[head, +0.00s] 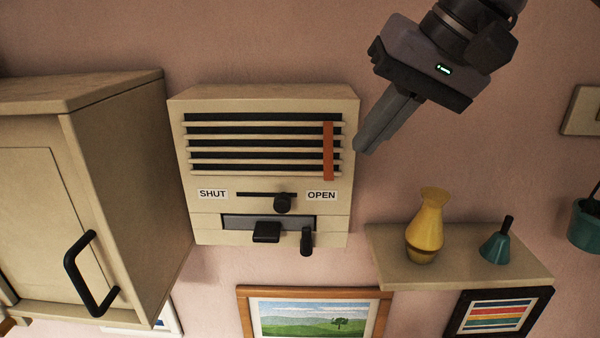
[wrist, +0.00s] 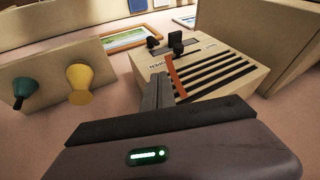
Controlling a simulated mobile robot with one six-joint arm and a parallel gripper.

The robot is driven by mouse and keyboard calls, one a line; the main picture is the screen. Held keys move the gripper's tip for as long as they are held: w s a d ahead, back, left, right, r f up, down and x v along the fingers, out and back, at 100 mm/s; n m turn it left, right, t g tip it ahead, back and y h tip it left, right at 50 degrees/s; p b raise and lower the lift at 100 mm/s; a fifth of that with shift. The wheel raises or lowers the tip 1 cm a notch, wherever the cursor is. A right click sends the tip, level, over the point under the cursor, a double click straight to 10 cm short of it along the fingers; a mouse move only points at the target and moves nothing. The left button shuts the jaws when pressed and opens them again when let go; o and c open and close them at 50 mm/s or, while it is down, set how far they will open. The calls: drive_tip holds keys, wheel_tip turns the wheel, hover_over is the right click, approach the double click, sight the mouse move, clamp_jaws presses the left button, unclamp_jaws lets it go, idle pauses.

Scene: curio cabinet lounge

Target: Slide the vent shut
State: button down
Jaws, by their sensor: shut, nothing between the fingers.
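The vent (head: 265,98) is a cream box on the pink wall with dark horizontal slats and an orange strip near its right side. Below the slats a black slider knob (head: 283,203) sits in a slot, between the SHUT label (head: 213,194) and the OPEN label (head: 321,195), nearer OPEN. My gripper (head: 366,146) is shut and empty, just right of the vent's upper right part, apart from the knob. In the wrist view the vent (wrist: 240,90) lies beyond my gripper (wrist: 158,82), whose fingers partly cover its near edge and the label there.
Under the slot are a dark recess with a black block (head: 266,232) and a black lever (head: 306,240). A cabinet (head: 125,150) with a black handle stands left. A shelf (head: 460,272) at right holds a yellow vase (head: 427,228) and a teal bell-shaped object (head: 497,247). Framed pictures hang below.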

drive_tip(key=b, duration=0.3)
approach(283, 201)
drive_tip(key=w+d+f, duration=0.2)
drive_tip(key=f, duration=0.1)
drive_tip(key=w+d+f, duration=0.1)
drive_tip(key=shift+d+f, duration=0.25)
drive_tip(key=a, duration=0.1)
drive_tip(key=a+f, duration=0.1)
drive_tip(key=a, duration=0.1)
drive_tip(key=shift+w+a+f, duration=0.15)
drive_tip(key=shift+a+f, duration=0.15)
drive_tip(key=shift+a, duration=0.3)
drive_tip(key=shift+w+a+p, duration=0.1)
drive_tip(key=shift+a+p, duration=0.35)
drive_tip(key=shift+a, duration=2.65)
